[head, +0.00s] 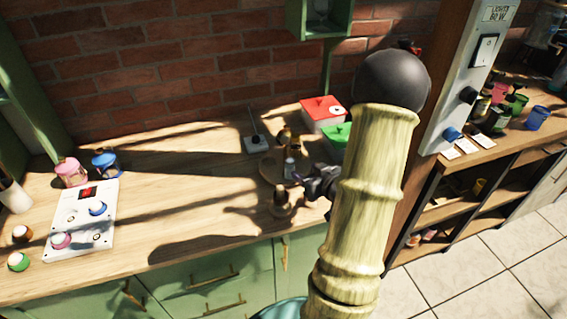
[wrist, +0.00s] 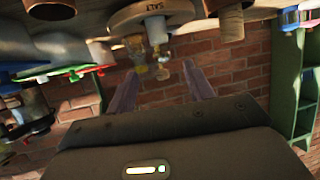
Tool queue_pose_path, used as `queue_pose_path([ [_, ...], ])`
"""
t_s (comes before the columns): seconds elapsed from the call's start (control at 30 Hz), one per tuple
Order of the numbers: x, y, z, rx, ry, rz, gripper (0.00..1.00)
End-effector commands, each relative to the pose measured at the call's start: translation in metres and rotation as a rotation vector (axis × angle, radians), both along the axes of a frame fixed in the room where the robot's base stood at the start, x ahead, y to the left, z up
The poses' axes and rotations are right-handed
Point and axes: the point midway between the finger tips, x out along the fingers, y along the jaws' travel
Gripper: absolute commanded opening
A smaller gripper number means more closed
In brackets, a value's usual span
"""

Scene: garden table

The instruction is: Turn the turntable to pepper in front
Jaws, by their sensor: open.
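The round wooden turntable (head: 268,169) stands on the counter in the head view, left of my gripper (head: 301,182). It bears small containers: a grey-white one (head: 290,168) near the middle and a dark brown one (head: 284,137) at the back. A brown wooden piece (head: 281,199) stands at its front. I cannot tell which is pepper. In the wrist view, which looks upside down, the fingers of my gripper (wrist: 160,86) are apart with nothing held between them. A round wooden edge with a small label (wrist: 153,6) shows above them; its text is hard to read.
A red box (head: 322,114) and green box (head: 336,137) stand behind and right of the turntable. A white control panel (head: 82,222) and pink and blue jars (head: 106,164) are at left. The middle counter is clear.

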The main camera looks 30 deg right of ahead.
Motion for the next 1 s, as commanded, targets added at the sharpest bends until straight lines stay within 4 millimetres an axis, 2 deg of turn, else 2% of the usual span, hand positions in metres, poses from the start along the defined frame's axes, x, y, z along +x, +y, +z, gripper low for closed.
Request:
queue_pose_path([
  [0.17,-0.002,-0.001,-0.003,0.004,-0.026,0.006,0.49],
  [0.3,-0.008,-0.002,-0.005,0.008,-0.12,0.02,0.49],
  [0.6,-0.023,-0.009,0.012,-0.015,-0.379,-0.001,0.49],
  [1.0,-0.022,-0.009,0.014,-0.021,-0.394,-0.001,0.49],
])
